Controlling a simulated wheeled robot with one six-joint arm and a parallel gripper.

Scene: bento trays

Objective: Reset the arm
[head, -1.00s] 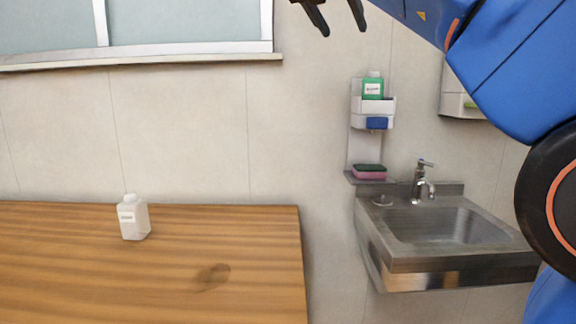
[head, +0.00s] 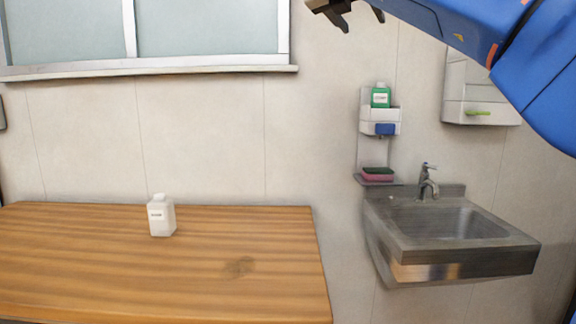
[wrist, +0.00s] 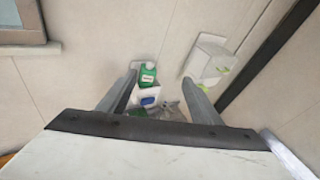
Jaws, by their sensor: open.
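My gripper (head: 358,14) is at the top of the head view, raised in front of the wall, with its dark fingers apart. In the wrist view my gripper (wrist: 160,92) has its two fingers spread with nothing between them close up. My blue arm (head: 480,40) reaches in from the upper right of the head view. The wrist view looks past the fingers to a green bottle (wrist: 148,74) on the wall shelf and the sink area below, well beyond the fingertips.
A white bottle (head: 162,216) stands on the wooden table (head: 130,270) at left. A steel sink (head: 450,240) is at right. Left of its tap, a wall shelf holds the green bottle (head: 381,96) and a sponge (head: 378,174). A white dispenser (head: 480,112) hangs right. A window (head: 200,30) is upper left.

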